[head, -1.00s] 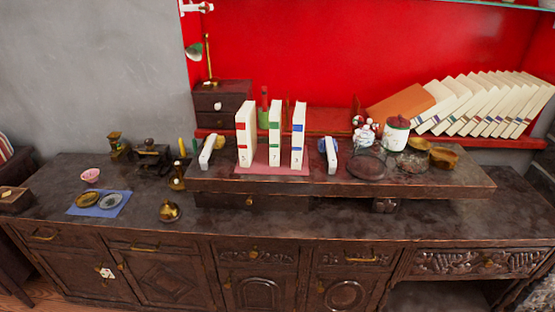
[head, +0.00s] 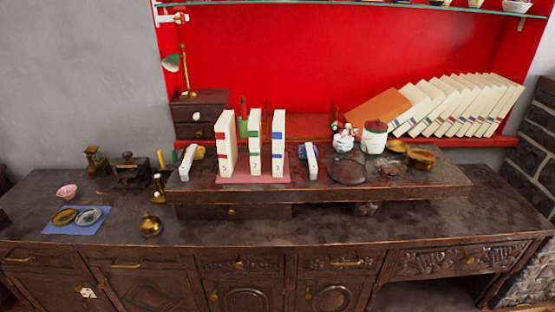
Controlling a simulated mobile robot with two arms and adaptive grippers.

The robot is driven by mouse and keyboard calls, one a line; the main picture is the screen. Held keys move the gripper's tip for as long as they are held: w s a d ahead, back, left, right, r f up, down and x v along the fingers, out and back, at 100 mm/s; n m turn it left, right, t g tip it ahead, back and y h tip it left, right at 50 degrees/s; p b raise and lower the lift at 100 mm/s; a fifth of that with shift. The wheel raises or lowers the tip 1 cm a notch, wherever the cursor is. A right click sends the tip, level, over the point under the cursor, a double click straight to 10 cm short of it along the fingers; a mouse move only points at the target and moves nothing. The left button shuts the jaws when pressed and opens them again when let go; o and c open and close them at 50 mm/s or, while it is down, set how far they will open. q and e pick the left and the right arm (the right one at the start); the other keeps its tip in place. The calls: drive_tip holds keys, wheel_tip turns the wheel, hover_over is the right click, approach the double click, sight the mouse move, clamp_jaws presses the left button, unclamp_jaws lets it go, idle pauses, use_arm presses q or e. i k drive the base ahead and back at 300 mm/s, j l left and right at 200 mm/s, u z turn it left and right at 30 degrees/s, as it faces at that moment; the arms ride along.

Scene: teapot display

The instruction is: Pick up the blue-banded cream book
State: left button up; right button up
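The blue-banded cream book (head: 278,146) stands upright on a pink mat (head: 240,180) on the raised shelf of the dark cabinet. It is the rightmost of three cream books in the head view. A green-banded book (head: 253,145) stands in the middle and a red-banded book (head: 226,146) at the left, with narrow gaps between them. Neither of my grippers is in view.
White holders (head: 311,161) and (head: 187,163) flank the books. A white jar with a red lid (head: 375,139) and a dark round plate (head: 347,171) are to the right. Leaning books (head: 460,105) fill the back right. The front countertop (head: 330,232) is mostly clear.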

sight(279, 125)
drive_tip(key=i+l+z, duration=0.25)
drive_tip(key=i+l, duration=0.15)
drive_tip(key=i+l+z, duration=0.2)
drive_tip(key=i, duration=0.35)
drive_tip(key=l, duration=0.1)
